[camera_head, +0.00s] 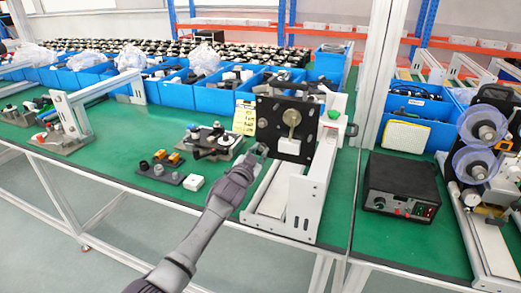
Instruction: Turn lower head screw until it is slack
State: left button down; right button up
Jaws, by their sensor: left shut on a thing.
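The coder (272,131) stands on the green bench as a black upright plate with a brass-coloured round part and a white block on its face. A white and grey frame (307,197) carries it. My left gripper (258,150) is at the lower left edge of the black plate, shut on a small part there. This looks like the lower head screw, but the jaws mostly hide it. Its turn and slack cannot be made out. My right gripper is not in view.
A black power box (400,187) stands right of the coder, and another machine with clear reels (478,150) at the far right. Blue bins (213,98) line the back. A metal post (372,80) rises close right.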

pick_arm(q)
jog(key=n+p, duration=0.1)
jog(key=n, duration=0.1)
jog(key=shift+r+n, duration=0.15)
jog(key=shift+n, duration=0.15)
jog(key=n, duration=0.2)
jog(key=shift+n, duration=0.3)
jog(key=n, duration=0.4)
jog(key=shift+s, duration=0.1)
jog(key=c, duration=1.2)
grip_release()
jog(key=shift+o, duration=0.2)
jog(key=m, duration=0.4)
jog(key=shift+m, duration=0.4)
jog(key=m, duration=0.5)
jog(key=shift+f, duration=0.2)
